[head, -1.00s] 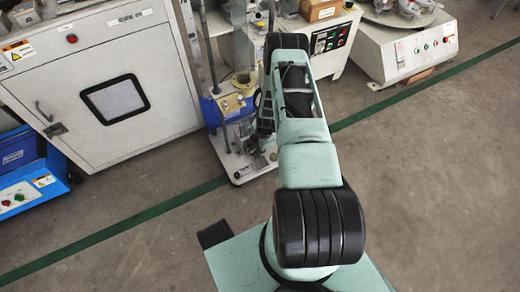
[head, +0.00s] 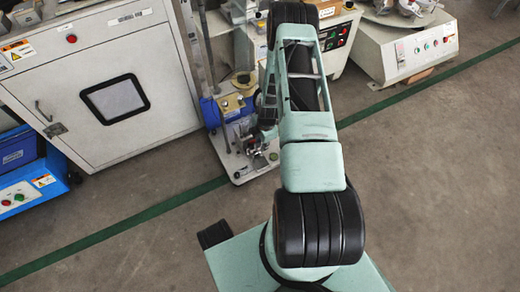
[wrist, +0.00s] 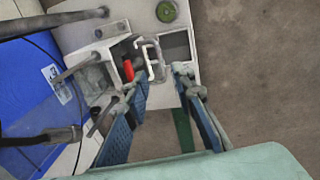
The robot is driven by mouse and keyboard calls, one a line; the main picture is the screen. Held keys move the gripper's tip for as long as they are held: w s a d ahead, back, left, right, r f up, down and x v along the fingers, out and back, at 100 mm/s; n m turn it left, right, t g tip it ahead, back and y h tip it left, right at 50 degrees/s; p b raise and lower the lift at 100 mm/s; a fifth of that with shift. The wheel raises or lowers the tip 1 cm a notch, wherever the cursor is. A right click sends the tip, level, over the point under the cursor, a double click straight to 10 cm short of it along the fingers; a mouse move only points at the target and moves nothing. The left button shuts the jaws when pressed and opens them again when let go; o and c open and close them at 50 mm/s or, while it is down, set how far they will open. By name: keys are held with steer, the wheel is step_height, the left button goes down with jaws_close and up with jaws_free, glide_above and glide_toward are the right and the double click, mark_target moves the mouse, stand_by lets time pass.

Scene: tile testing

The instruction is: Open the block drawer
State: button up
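My gripper (wrist: 162,92) is open in the wrist view. Its two blue-padded fingers are spread, with nothing between them. Just beyond the fingertips is a pale squared bracket (wrist: 152,58), which looks like a handle, on a small grey metal box-like part (wrist: 112,62). A red piece (wrist: 128,70) shows beside the bracket. I cannot tell for sure which part is the block drawer, or whether a fingertip touches the bracket. In the head view my arm partly hides the testing stand (head: 238,165), and the drawer cannot be made out.
A blue housing (wrist: 35,95) and dark rods (wrist: 55,22) lie left of my gripper in the wrist view. In the head view a large white cabinet (head: 150,120) stands left; the floor (head: 440,190) at right is clear.

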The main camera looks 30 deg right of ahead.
steer(key=shift+s+r, duration=0.25)
steer(key=shift+r, duration=1.05)
steer(key=shift+s+r, duration=0.2)
steer(key=shift+r, duration=1.05)
